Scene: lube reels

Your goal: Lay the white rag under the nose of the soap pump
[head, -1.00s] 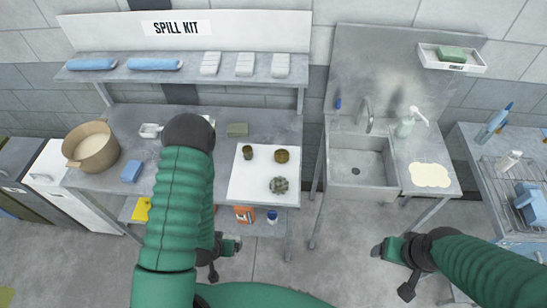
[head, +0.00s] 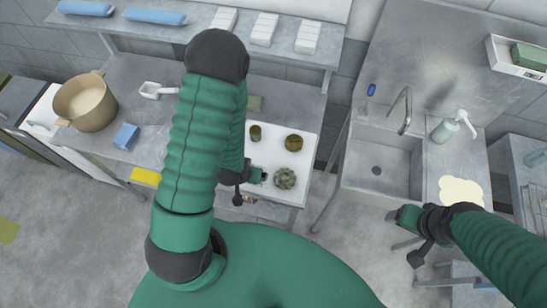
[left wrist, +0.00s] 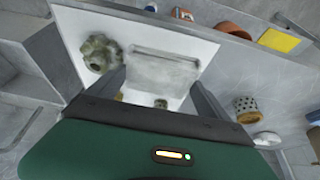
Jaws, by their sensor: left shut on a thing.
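My left gripper (head: 255,176) is over the front of the white board on the left counter. In the left wrist view its fingers (left wrist: 160,88) are shut on a pale grey-white folded rag (left wrist: 163,72). The head view does not clearly show this rag. The soap pump (head: 446,130), a pale green bottle with a white nozzle, stands on the counter right of the sink. A cream puddle (head: 461,191) lies on that counter in front of it. My right gripper (head: 408,216) is below the sink's front edge, apart from the pump; its jaw opening is unclear.
The white board (head: 272,142) carries two small brown pots (head: 293,143) and a grey-green knobbly thing (head: 285,179). The steel sink (head: 383,165) lies to the right across a gap. Three white folded stacks (head: 264,28) sit on the shelf. A tan pot (head: 86,104) stands left.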

